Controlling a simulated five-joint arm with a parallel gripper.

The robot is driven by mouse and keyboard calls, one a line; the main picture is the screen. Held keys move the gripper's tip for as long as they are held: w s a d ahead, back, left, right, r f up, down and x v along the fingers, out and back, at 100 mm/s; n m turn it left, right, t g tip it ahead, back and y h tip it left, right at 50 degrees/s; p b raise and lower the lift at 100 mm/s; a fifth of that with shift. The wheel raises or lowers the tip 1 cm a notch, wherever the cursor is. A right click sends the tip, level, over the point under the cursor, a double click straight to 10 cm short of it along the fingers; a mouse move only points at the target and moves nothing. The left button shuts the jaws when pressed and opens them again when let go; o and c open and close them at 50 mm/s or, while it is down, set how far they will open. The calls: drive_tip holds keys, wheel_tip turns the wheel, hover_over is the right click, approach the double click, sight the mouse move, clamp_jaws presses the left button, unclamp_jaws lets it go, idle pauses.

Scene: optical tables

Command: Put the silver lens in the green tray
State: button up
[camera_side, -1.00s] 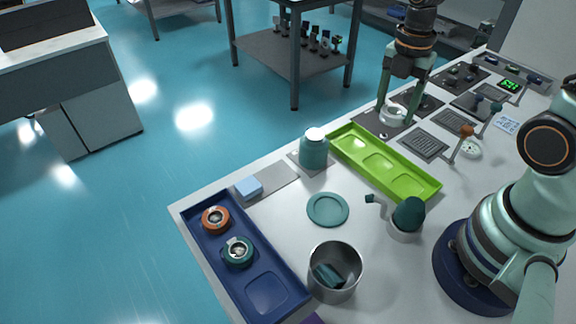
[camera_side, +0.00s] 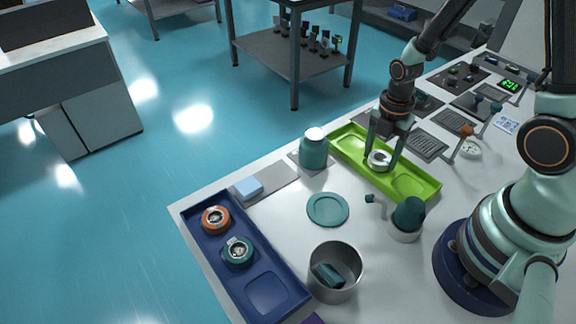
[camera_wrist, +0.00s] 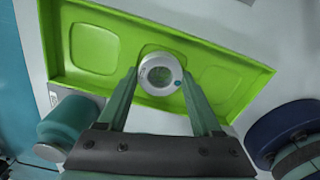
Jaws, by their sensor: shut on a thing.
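The silver lens (camera_side: 379,160) is a round ring between the fingertips of my gripper (camera_side: 383,155) in the side view. My gripper is shut on it. In the wrist view the lens (camera_wrist: 160,74) shows between the two fingers, over the middle recess of the green tray (camera_wrist: 85,22). The green tray (camera_side: 424,190) is long, with three shallow recesses, and no other thing shows in it. I cannot tell whether the lens touches the tray floor or is just above it.
A teal jar (camera_side: 313,150) stands close to the tray's left side. A blue tray (camera_side: 265,293) holds an orange-ringed lens (camera_side: 215,219) and a teal-ringed lens (camera_side: 238,252). A metal cup (camera_side: 335,285), a teal dish (camera_side: 328,210) and a dark green bulb blower (camera_side: 408,214) stand in front.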

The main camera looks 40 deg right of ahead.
drive_tip(key=shift+f, duration=0.1)
drive_tip(key=o, duration=1.4)
wheel_tip(320, 180, up, 12)
wheel_tip(320, 180, up, 6)
drive_tip(key=m+t, duration=0.3)
drive_tip(key=m, duration=0.6)
hover_over(380, 157)
drive_tip(key=a, duration=0.3)
drive_tip(key=r+m+t, duration=0.1)
drive_tip(key=r+m, duration=0.1)
drive_tip(key=m, duration=0.2)
drive_tip(key=s+a+r+m, duration=0.1)
drive_tip(key=r+m, duration=0.1)
drive_tip(key=m, duration=0.1)
drive_tip(key=a+r+m+t, duration=0.1)
drive_tip(key=r+m, duration=0.1)
drive_tip(key=m, duration=0.2)
drive_tip(key=shift+s+a+m+t, duration=0.1)
drive_tip(key=shift+s+m+t, duration=0.1)
drive_tip(key=shift+m+t, duration=0.1)
